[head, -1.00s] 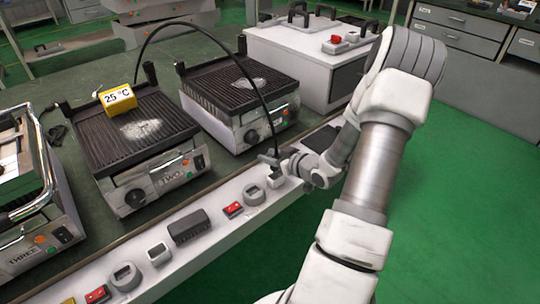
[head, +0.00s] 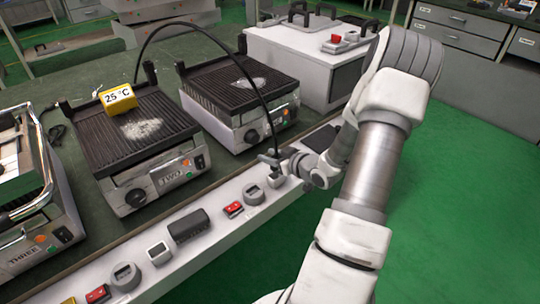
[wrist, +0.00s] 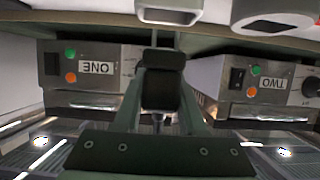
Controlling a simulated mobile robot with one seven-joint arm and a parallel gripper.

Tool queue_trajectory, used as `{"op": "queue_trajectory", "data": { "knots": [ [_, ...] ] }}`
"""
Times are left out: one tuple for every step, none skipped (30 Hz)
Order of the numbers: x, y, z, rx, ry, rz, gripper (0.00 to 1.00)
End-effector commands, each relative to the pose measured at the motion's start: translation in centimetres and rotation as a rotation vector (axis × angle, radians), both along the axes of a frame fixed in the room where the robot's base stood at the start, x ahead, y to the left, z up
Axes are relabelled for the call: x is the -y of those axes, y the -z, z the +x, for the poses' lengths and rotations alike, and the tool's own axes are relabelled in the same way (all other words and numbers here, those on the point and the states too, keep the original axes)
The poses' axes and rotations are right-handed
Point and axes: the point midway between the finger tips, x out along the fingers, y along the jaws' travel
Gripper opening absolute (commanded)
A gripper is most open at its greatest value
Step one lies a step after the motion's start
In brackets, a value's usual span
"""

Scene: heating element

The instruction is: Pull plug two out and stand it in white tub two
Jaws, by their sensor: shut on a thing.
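Grill TWO (head: 168,176) stands on the bench, its label also in the wrist view (wrist: 280,84). A black cable (head: 198,25) arches from behind it down to my gripper (head: 272,157) at the white rail. In the wrist view my gripper (wrist: 160,98) is shut on a dark plug (wrist: 162,80), which sits between its two fingers. White-rimmed square and round holders line the rail, one square one (head: 275,180) just under my gripper and a round one (head: 254,194) beside it. I cannot read which is tub two. Whether the plug's tip touches a holder is hidden.
The rail (head: 205,251) also carries a dark block (head: 188,225), a red switch (head: 232,209) and another square holder (head: 158,253). Grill ONE (head: 262,125) and grill THREE (head: 40,245) flank grill TWO. A yellow 25 °C block (head: 117,99) rests on grill TWO.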

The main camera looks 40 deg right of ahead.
Motion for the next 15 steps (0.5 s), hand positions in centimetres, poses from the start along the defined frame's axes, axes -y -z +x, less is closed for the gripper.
{"op": "queue_trajectory", "data": {
  "knots": [
    [0.0,0.2,0.0,0.0,0.0,0.0,0.0],
    [0.0,0.3,0.0,0.0,0.0,0.0,0.0],
    [0.0,0.4,0.0,0.0,0.0,0.0,0.0],
    [0.0,0.5,0.0,0.0,0.0,0.0,0.0],
    [0.0,0.6,0.0,0.0,0.0,0.0,0.0],
    [0.0,0.7,0.0,0.001,0.0,0.0,0.0],
    [0.0,0.7,0.0,0.001,0.0,0.0,0.0],
    [0.0,0.8,0.0,0.001,0.0,0.0,0.0],
    [0.0,0.9,0.0,0.001,0.0,0.0,0.0],
    [0.0,1.0,0.0,0.001,0.0,0.0,0.0],
    [0.0,1.1,0.0,0.001,0.0,0.0,0.0],
    [0.0,1.2,0.0,0.001,0.0,0.0,0.0],
    [0.0,1.2,0.0,0.001,0.0,0.0,0.0],
    [0.0,1.3,0.0,0.001,0.0,0.0,0.0],
    [0.0,1.4,0.0,0.001,0.0,0.0,0.0]
  ]
}}
